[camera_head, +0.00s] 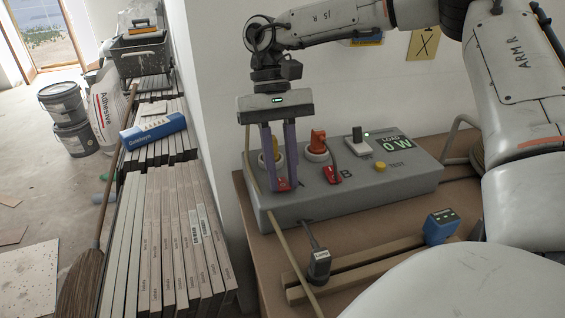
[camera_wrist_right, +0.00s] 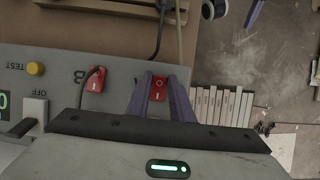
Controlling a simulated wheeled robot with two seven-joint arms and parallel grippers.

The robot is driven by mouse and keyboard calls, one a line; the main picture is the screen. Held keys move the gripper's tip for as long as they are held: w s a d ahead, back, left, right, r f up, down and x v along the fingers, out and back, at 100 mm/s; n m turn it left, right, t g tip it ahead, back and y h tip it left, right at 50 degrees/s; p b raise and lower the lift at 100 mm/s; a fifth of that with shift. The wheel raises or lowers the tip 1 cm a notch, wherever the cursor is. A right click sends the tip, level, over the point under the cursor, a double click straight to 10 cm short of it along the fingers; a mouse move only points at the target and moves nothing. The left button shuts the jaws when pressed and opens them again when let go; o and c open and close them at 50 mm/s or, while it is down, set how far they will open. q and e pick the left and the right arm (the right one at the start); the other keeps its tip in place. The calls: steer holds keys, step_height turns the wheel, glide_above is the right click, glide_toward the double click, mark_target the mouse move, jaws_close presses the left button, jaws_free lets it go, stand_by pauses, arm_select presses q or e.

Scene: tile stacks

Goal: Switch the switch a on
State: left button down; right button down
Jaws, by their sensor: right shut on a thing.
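Switch a, a red rocker (camera_head: 283,184), sits at the left front of the grey power box (camera_head: 300,207). Its red face also shows in the right wrist view (camera_wrist_right: 159,88). My right gripper (camera_head: 282,183) points down over it. Its purple fingers stand on either side of the switch and are shut on it, partly hiding it. In the right wrist view, the switch shows between the fingertips (camera_wrist_right: 160,80). My left gripper is outside the head view. A purple piece like one of its fingers (camera_wrist_right: 254,13) shows at the top of the right wrist view; its state cannot be seen.
A second red switch (camera_head: 332,174), marked B, sits to the right. An orange plug (camera_head: 317,143), a yellow TEST button (camera_head: 380,167) and a display reading 0 W (camera_head: 396,144) are on the box. A lamp plug (camera_head: 319,264) and wooden rails (camera_head: 350,268) lie in front.

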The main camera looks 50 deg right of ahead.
steer(key=c, duration=1.6)
jaws_free()
steer(key=shift+o, duration=0.2)
steer(key=p+v, duration=0.1)
steer(key=v, duration=0.9)
steer(key=shift+r, duration=0.2)
steer(key=shift+f, duration=0.1)
